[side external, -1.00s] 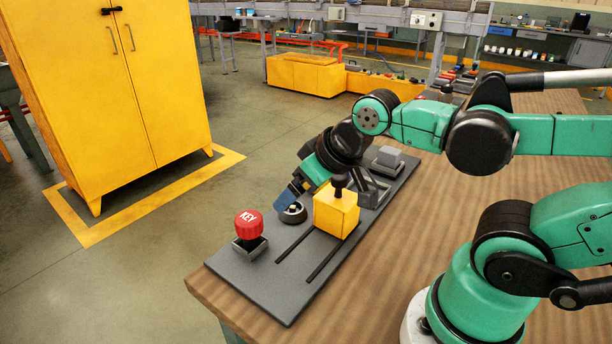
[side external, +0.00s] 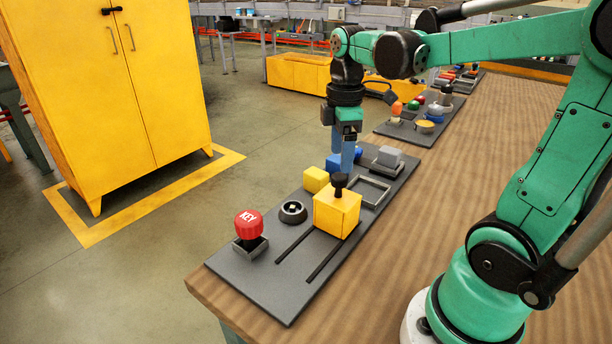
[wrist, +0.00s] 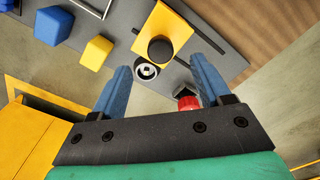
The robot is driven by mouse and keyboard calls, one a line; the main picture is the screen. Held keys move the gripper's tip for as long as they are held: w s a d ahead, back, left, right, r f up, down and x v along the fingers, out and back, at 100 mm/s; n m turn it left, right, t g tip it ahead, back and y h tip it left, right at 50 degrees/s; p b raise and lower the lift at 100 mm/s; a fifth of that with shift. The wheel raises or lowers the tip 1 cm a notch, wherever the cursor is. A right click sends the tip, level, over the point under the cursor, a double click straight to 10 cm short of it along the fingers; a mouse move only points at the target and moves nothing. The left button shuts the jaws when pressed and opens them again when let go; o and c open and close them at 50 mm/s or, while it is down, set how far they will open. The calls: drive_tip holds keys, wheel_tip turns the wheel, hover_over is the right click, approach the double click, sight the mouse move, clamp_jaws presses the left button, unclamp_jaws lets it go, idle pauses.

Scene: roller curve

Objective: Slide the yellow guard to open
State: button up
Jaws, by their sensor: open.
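The yellow guard (side external: 337,215) is a box with a black knob (side external: 340,182) on top. It sits at the rear end of two dark parallel slots (side external: 308,255) in the grey panel (side external: 240,283). My gripper (side external: 346,168) points down, open and empty, behind the guard in the side view. It looks apart from the knob. In the wrist view, the guard (wrist: 182,28) and knob lie beyond the open fingers (wrist: 162,76), slightly right of centre. A round black socket (side external: 293,212) is uncovered beside the guard.
A red KEY knob (side external: 249,224) stands at the panel's near left. A small yellow block (side external: 316,180) and blue blocks (side external: 333,162) lie behind the guard. A grey block (side external: 389,156) and open frame (side external: 374,190) are at right. The slotted area before the guard is clear.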

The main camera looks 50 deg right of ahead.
sight(339, 176)
drive_tip(key=shift+f, duration=2.4)
clamp_jaws()
drive_tip(key=shift+a, duration=0.1)
